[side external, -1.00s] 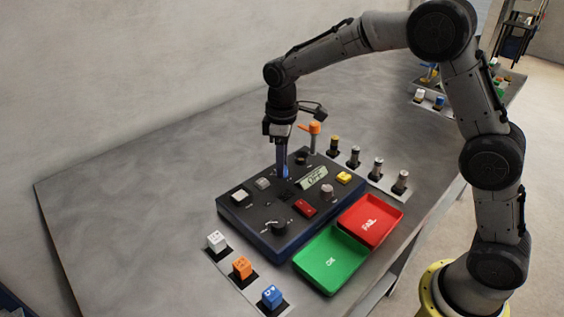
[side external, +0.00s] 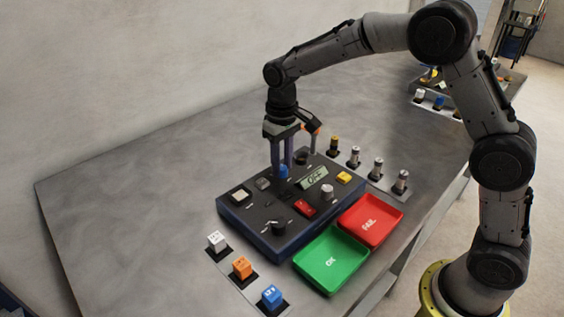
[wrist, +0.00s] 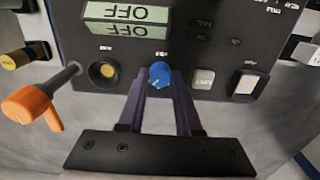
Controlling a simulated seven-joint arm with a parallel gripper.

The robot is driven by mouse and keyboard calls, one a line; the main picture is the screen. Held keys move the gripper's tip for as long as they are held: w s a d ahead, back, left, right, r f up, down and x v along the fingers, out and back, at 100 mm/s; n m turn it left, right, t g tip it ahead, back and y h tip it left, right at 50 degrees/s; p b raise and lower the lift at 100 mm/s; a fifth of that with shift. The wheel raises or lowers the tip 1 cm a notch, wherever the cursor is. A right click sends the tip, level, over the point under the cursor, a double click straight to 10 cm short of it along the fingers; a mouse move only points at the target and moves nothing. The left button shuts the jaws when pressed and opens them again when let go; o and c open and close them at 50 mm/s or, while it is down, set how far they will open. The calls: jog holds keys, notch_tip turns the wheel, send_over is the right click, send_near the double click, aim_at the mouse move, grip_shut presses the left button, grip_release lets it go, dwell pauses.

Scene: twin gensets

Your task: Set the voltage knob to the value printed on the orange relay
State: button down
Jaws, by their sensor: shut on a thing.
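My gripper (side external: 282,167) points down at the far part of the dark control panel (side external: 254,227), its fingers on either side of a blue knob (side external: 284,173). In the wrist view my gripper (wrist: 160,78) is shut on this blue knob (wrist: 160,73), which has a small pale mark. The knob's label is not readable. The panel display (side external: 314,177) reads OFF; the wrist view shows two OFF lines upside down on the display (wrist: 128,20). The orange relay (side external: 242,268) stands in a holder near the front left; its print is too small to read.
A white relay (side external: 216,241) and a blue relay (side external: 271,296) flank the orange one. A green OK tray (side external: 330,260) and red FAIL tray (side external: 370,220) lie right of the panel. The table's left is clear.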

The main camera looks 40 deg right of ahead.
aim_at(282, 167)
dwell(0.4)
jog(key=c, duration=0.6)
grip_release()
notch_tip(282, 167, up, 14)
